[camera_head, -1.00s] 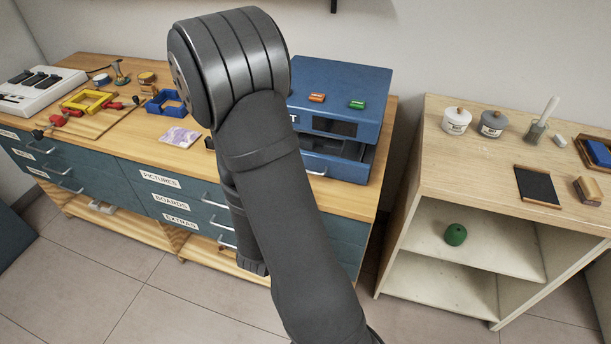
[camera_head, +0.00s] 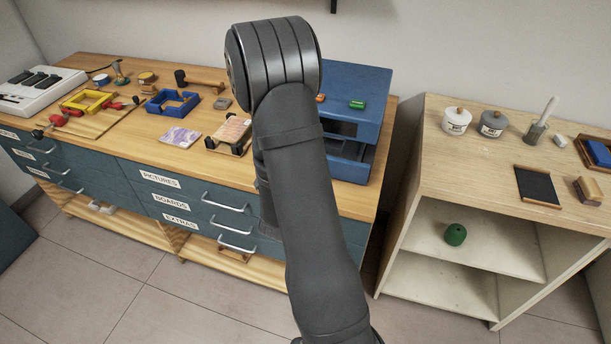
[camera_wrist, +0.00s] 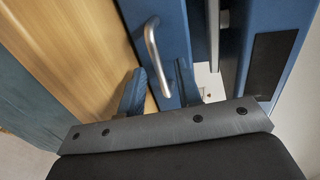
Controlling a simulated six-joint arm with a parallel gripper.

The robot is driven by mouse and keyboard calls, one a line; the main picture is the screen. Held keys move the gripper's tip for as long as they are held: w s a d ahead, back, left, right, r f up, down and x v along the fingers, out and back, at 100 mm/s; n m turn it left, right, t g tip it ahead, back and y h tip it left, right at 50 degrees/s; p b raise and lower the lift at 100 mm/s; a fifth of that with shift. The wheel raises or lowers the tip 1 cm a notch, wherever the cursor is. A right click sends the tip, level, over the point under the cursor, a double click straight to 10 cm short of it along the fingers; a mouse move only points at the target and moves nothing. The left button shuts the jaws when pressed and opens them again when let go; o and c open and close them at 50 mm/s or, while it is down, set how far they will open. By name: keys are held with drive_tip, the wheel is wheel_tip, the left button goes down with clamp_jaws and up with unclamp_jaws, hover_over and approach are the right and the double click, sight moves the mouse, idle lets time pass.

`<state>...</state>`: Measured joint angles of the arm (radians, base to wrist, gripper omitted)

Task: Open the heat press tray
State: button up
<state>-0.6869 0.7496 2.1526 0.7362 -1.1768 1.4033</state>
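The heat press (camera_head: 362,88) is a blue box on the right end of the wooden bench, partly hidden behind my arm. Its lower blue tray (camera_head: 352,168) shows below a dark gap. In the wrist view, the tray front (camera_wrist: 174,22) carries a silver bar handle (camera_wrist: 153,45). I cannot tell whether either finger touches the handle. In the head view, my arm hides the gripper and the handle.
The bench (camera_head: 330,202) also holds a blue frame (camera_head: 172,102), a yellow frame (camera_head: 86,101), a purple picture card (camera_head: 180,137) and a small wooden piece with black knobs (camera_head: 230,134). A separate shelf unit (camera_head: 450,190) stands to the right across a gap.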

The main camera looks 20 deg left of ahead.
clamp_jaws()
drive_tip(key=f+v, duration=0.2)
drive_tip(key=v, duration=0.9)
drive_tip(key=s+f+v, duration=0.1)
drive_tip(key=f+v, duration=0.1)
drive_tip(key=v, duration=1)
drive_tip(key=shift+f, duration=0.35)
drive_tip(key=shift+s, duration=0.15)
drive_tip(key=shift+a, duration=0.1)
unclamp_jaws()
drive_tip(key=shift+s, duration=0.1)
